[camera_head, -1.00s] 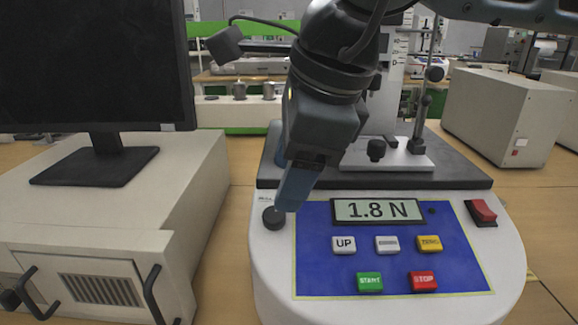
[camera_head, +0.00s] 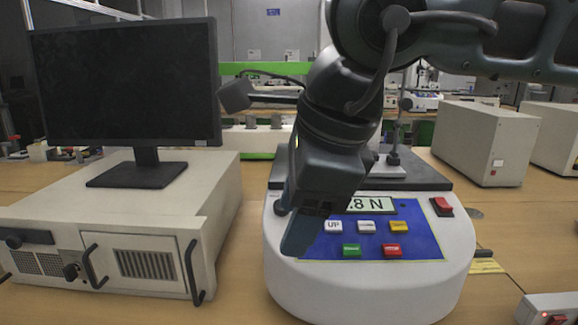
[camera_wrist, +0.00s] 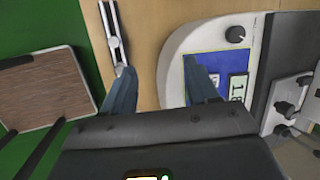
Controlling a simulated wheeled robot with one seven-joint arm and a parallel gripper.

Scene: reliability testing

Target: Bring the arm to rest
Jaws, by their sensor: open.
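My gripper (camera_head: 300,232) hangs from the arm in front of the white tester (camera_head: 370,285), pointing down, near the left of its blue panel (camera_head: 425,240). In the wrist view my gripper (camera_wrist: 160,88) shows two blue-grey fingers spread apart with nothing between them. The right finger overlaps the blue panel there; the left one is over the wooden table. In the head view my gripper hides the left part of the display (camera_head: 377,206), which shows "8 N". I cannot tell the exact gap between the fingers and the panel.
A monitor (camera_head: 125,85) stands on a beige cabinet (camera_head: 60,195) at the left. Beige boxes (camera_head: 485,140) stand at the right. A red switch (camera_head: 441,206) is on the tester. A silver tool (camera_wrist: 113,38) lies on the table beside the left finger.

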